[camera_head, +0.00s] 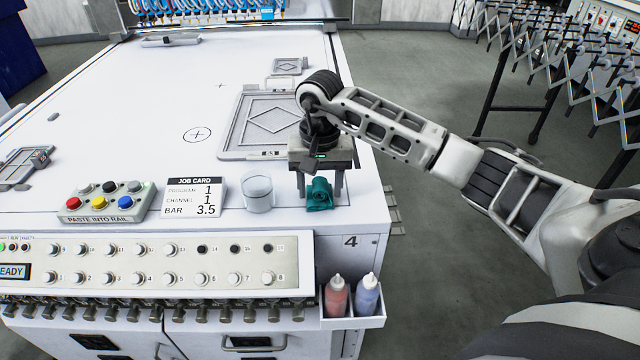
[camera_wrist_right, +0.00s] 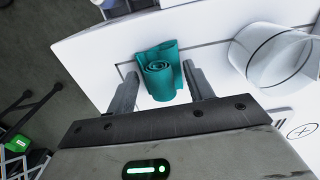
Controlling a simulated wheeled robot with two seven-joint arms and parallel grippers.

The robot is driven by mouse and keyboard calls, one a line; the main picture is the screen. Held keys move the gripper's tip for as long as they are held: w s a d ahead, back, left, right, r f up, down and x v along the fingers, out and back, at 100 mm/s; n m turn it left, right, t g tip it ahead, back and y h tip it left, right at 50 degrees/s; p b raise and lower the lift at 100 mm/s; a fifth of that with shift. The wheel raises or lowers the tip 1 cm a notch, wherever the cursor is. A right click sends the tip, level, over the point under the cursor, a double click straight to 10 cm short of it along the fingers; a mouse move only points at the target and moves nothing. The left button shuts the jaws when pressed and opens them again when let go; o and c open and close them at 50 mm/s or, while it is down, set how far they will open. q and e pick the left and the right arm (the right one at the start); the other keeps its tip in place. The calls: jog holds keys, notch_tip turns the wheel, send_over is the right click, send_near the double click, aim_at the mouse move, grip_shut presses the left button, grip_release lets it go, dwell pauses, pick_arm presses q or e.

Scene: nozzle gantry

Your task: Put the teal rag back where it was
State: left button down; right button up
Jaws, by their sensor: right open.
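The teal rag (camera_head: 319,195), a rolled cloth, lies on the white table top near its front right corner. It also shows in the right wrist view (camera_wrist_right: 160,72). My right gripper (camera_head: 320,190) points down over the rag with its fingers apart, one on each side of it. In the right wrist view the open fingers (camera_wrist_right: 165,90) flank the near end of the roll. The right finger looks close to the cloth; I cannot tell if it touches. My left gripper is not in view.
A clear cup (camera_head: 258,194) stands just left of the rag. A job card (camera_head: 193,198) and a button box (camera_head: 107,201) stand further left. A framed plate (camera_head: 240,135) lies behind. Two bottles (camera_head: 352,297) sit in a holder below the table's front edge.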

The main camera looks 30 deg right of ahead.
aim_at(320, 185)
jog(key=shift+r, duration=0.1)
notch_tip(320, 185, up, 12)
jog(key=shift+b, duration=0.45)
dwell(0.3)
